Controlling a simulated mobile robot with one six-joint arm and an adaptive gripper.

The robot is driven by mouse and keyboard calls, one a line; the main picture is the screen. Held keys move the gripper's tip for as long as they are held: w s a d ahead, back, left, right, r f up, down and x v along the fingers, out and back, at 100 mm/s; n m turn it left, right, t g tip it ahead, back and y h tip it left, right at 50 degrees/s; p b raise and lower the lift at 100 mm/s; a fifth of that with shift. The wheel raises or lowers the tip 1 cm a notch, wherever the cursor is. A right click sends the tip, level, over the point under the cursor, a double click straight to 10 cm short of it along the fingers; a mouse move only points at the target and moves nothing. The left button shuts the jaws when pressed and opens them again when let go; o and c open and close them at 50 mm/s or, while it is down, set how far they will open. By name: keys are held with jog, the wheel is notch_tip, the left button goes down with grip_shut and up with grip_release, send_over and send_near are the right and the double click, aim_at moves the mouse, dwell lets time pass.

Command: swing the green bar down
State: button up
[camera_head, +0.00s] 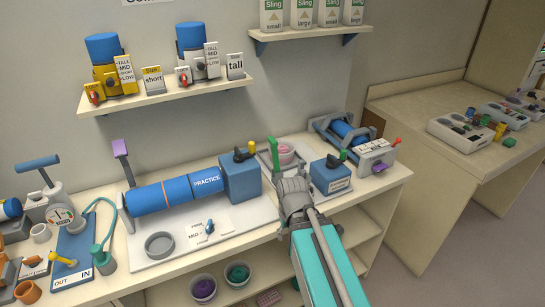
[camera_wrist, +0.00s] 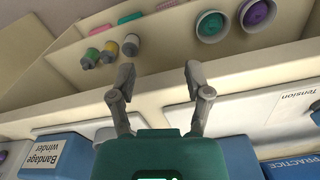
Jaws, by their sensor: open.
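My gripper (camera_head: 291,185) is in front of and below the bar in the head view; contact cannot be made out. In the wrist view my gripper (camera_wrist: 159,72) has its two fingers spread with nothing between them. The green bar cannot be made out in the wrist view. The blue bandage winder box (camera_head: 331,175), with a green-topped lever, is right of my gripper; its labelled face shows in the wrist view (camera_wrist: 45,155).
A blue practice cylinder (camera_head: 172,193) on a white board lies to the left. A blue roller device (camera_head: 350,135) with a red knob stands behind right. A shelf under the bench holds purple and green rolls (camera_head: 237,274). Wall shelves (camera_head: 165,92) hang above.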

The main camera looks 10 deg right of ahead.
jog(key=shift+r, duration=0.1)
jog(key=c, duration=0.4)
jog(key=shift+w+r+n+p, duration=0.4)
jog(key=shift+w+p, duration=0.05)
jog(key=shift+w, duration=0.05)
jog(key=c, duration=0.5)
jog(key=w+a+r+n+h+p, duration=0.3)
jog(key=w+r+n+h+p, duration=0.2)
jog(key=w+r+n+p, duration=0.3)
jog(key=w+r+n, duration=0.2)
jog(key=w, duration=0.2)
jog(key=shift+r+t+p, duration=0.3)
jog(key=shift+r, duration=0.05)
jog(key=w+a+r+n+t+h+p, duration=0.2)
jog(key=w+a+r+n+h+p, duration=0.3)
jog(key=w+r+n, duration=0.5)
jog(key=shift+w+a+r+p, duration=0.25)
jog(key=shift+a+r+p, duration=0.8)
jog(key=shift+a, duration=0.35)
